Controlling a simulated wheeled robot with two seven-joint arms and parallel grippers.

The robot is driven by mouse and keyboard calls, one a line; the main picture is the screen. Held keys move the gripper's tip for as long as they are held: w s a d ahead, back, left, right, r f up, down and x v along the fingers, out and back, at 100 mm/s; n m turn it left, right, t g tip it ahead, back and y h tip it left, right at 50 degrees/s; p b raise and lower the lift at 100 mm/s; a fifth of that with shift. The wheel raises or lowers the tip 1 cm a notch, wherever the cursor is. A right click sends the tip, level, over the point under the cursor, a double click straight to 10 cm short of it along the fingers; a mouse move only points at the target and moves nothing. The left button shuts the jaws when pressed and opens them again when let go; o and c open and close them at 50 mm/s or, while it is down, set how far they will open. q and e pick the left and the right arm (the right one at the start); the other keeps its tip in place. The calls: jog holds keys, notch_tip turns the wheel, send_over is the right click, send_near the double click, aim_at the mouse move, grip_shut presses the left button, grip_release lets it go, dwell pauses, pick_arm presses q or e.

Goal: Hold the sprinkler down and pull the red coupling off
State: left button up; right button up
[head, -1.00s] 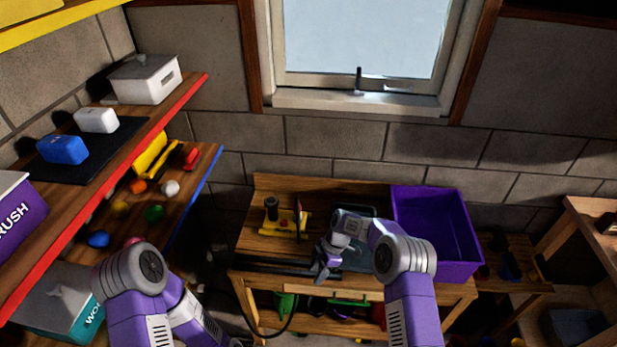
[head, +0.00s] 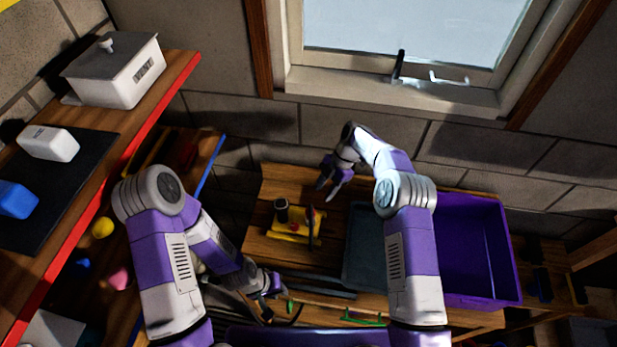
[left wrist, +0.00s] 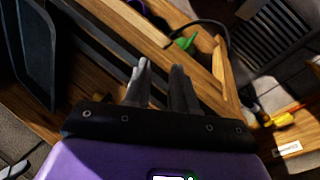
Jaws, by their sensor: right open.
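The sprinkler (head: 287,228) sits on the wooden bench in the head view, with a yellow base and a dark upright cylinder at its left. A small red part (head: 309,214), which looks like the coupling, shows at its right end, partly hidden by a thin dark upright piece. My right gripper (head: 331,190) is open and empty above the back of the bench, behind and right of the sprinkler. My left gripper (head: 280,286) is low at the bench's front edge, apart from the sprinkler. In the left wrist view its fingers (left wrist: 161,66) are slightly apart with nothing between them.
A grey tray (head: 362,270) lies right of the sprinkler, beside a purple bin (head: 510,245). Dark bars (head: 315,282) run along the bench front. A shelf with a red edge (head: 110,185) stands close on the left. Bench around the sprinkler is mostly clear.

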aim_at(281, 209)
pick_arm(q)
jog(key=o, duration=1)
jog(key=w+r+m, duration=0.1)
jog(key=w, duration=0.3)
jog(key=w+d+r+m, duration=0.1)
jog(key=w, duration=0.4)
jog(key=w+r+m, duration=0.1)
jog(key=w, duration=0.3)
jog(key=shift+w+d+r+m+t, duration=0.15)
jog(key=shift+r+m+t, duration=0.15)
jog(key=shift+r+m, duration=0.1)
jog(key=shift+c, duration=0.2)
jog(key=shift+o, duration=1.2)
jog(key=w+r+m+y, duration=0.1)
jog(key=w+r+m, duration=0.2)
jog(key=w+r, duration=0.3)
jog(key=w, duration=0.3)
jog(key=shift+w+a, duration=0.2)
jog(key=shift+a, duration=0.1)
jog(key=w, duration=0.1)
jog(key=w+m+y, duration=0.2)
jog(key=shift+w+a+f+g, duration=0.15)
jog(key=shift+w+a+g, duration=0.1)
jog(key=shift+g, duration=0.15)
jog(key=shift+w+a+m+y, duration=0.2)
jog(key=shift+w+m+y, duration=0.2)
jog(key=shift+m, duration=0.1)
jog(key=shift+a+f, duration=0.1)
jog(key=shift+f, duration=3.5)
